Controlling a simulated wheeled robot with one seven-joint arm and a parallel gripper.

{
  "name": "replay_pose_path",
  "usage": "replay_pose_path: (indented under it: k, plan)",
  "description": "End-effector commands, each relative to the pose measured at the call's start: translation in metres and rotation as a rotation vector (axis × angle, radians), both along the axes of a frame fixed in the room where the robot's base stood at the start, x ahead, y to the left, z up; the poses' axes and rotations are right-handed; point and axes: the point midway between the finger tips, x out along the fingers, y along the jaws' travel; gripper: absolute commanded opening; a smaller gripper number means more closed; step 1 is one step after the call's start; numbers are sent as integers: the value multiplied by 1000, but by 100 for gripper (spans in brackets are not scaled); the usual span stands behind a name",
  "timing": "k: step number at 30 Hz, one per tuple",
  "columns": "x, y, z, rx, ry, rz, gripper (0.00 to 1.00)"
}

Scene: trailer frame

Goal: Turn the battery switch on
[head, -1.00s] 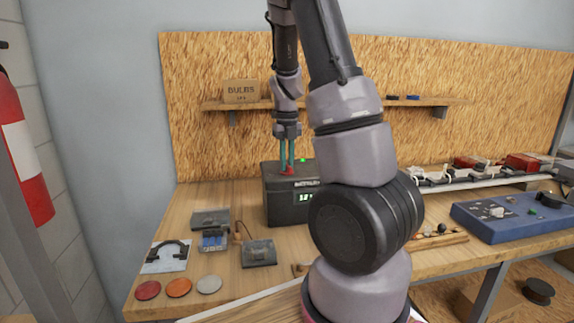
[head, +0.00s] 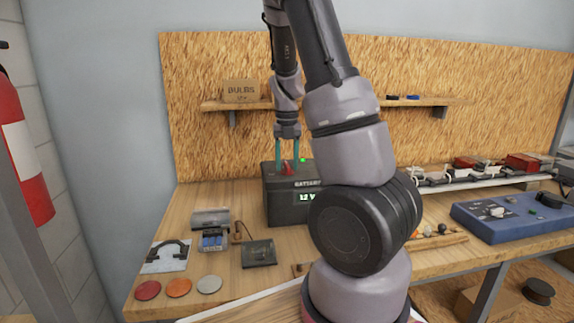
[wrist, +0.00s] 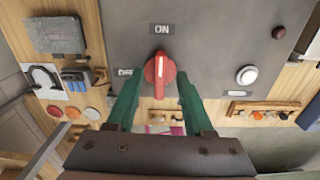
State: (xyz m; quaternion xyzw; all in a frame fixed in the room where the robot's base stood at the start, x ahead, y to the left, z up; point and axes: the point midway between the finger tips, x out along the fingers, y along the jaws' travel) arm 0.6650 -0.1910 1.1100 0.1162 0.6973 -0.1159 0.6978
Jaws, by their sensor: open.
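The battery box (head: 281,208) is dark grey and stands on the bench, with a lit display (head: 310,197) that reads about 12 V. On its top is the switch, a red knob (head: 288,168). In the wrist view the knob (wrist: 160,73) has its white line pointing up, toward the ON label (wrist: 162,29). Another label (wrist: 124,72) on the left is partly hidden by a finger. My gripper (head: 292,160) is open, with its green fingers on either side of the knob.
Left of the box lie small battery parts (head: 213,239) and coloured discs (head: 179,288). A shelf with a bulbs box (head: 241,91) is behind. A blue panel (head: 513,215) is at the right.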

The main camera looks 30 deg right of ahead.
Motion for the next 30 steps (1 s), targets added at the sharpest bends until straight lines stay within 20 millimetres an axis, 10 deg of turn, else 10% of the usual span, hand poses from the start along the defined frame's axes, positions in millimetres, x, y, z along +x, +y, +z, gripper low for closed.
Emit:
replay_pose_path:
  k: [30]
  plan:
    - [0,0,60,-1,0,2,52]
